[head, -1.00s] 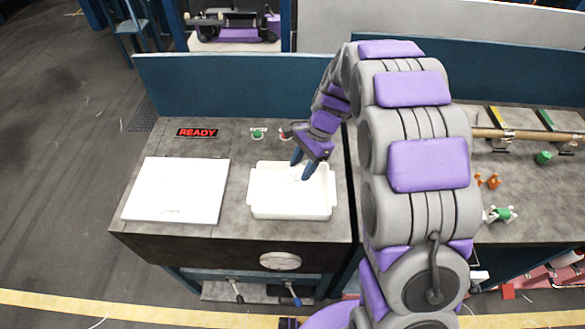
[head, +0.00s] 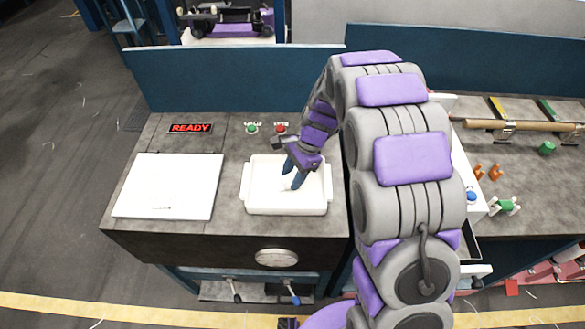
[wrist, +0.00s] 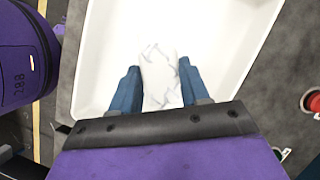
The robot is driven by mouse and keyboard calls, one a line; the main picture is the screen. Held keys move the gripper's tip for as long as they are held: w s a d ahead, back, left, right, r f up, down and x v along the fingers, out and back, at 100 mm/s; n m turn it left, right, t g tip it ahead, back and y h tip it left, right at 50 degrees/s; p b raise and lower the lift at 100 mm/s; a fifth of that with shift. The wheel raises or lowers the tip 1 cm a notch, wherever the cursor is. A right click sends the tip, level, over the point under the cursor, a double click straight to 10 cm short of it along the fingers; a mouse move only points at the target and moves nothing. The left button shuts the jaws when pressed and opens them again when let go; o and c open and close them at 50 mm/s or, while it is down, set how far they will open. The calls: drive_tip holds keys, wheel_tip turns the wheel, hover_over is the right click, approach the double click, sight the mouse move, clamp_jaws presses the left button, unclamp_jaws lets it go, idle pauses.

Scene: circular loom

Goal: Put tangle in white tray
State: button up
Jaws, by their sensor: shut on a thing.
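The white tray (head: 257,200) stands on the grey bench top, left of my arm. It also fills much of the wrist view (wrist: 235,45). My gripper (head: 293,180) points down inside the tray's outline in the head view. In the wrist view my gripper (wrist: 160,90) has its blue fingers closed on the tangle (wrist: 160,75), a whitish bundle with thin grey strands. The tangle is over the tray floor; I cannot tell whether it touches it. In the head view the tangle is hardly visible against the white tray.
A white flat panel (head: 168,185) lies left of the tray. A red READY sign (head: 191,128), a green button (head: 252,128) and a red button (head: 280,128) are behind. A blue partition (head: 235,80) rises at the back. Orange pieces (head: 495,172) lie on the right bench.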

drive_tip(key=shift+a+f, duration=0.2)
drive_tip(key=shift+f, duration=0.2)
drive_tip(key=shift+a+f, duration=0.25)
drive_tip(key=shift+a, duration=0.3)
drive_tip(key=shift+d+f, duration=0.1)
drive_tip(key=shift+d, duration=0.5)
drive_tip(key=shift+a+f, duration=0.2)
drive_tip(key=o, duration=1.1)
drive_tip(key=shift+a, duration=0.25)
drive_tip(key=shift+o, duration=0.7)
drive_tip(key=shift+d, duration=0.25)
